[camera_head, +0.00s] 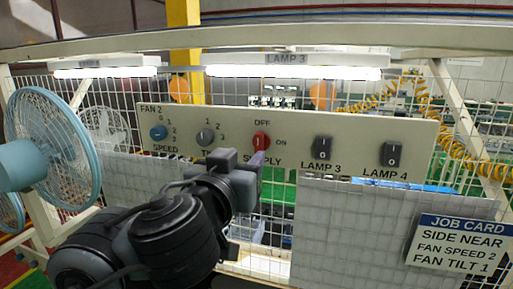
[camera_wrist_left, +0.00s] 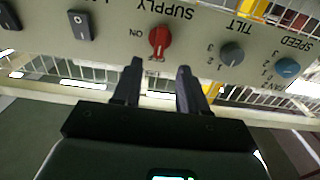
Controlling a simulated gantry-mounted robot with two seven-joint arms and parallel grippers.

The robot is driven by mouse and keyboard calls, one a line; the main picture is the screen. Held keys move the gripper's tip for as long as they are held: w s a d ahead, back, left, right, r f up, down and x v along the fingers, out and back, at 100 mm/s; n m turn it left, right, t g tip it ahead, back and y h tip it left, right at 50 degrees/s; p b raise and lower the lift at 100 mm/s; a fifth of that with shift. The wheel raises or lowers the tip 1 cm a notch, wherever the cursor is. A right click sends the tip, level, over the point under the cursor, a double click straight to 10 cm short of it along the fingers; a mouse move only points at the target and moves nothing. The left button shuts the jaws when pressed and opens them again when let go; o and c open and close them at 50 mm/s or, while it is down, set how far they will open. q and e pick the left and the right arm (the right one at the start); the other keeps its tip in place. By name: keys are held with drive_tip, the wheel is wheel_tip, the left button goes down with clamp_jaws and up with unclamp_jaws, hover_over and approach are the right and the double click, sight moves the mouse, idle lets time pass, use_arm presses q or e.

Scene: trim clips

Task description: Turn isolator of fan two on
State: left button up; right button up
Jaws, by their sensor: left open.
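The red SUPPLY knob (camera_head: 261,141) is on the grey FAN 2 panel (camera_head: 290,124), with OFF above it and ON to its right. Its white mark looks upright, in line with OFF. In the left wrist view, turned upside down, the red knob (camera_wrist_left: 159,41) shows just beyond the fingertips. My left gripper (camera_head: 256,161) is just below and in front of the knob. In the left wrist view my left gripper (camera_wrist_left: 160,72) is open, its two fingers apart and nothing between them. My right gripper is not in view.
Left of the red knob are the grey TILT knob (camera_head: 205,137) and blue SPEED knob (camera_head: 158,132). To its right are the LAMP 3 switch (camera_head: 322,148) and LAMP 4 switch (camera_head: 390,155). A blue fan (camera_head: 52,145) stands left; a job card (camera_head: 457,245) hangs lower right.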

sight(258, 144)
use_arm(q)
drive_tip(key=shift+p+x, duration=0.65)
drive_tip(key=shift+x, duration=3.35)
clamp_jaws()
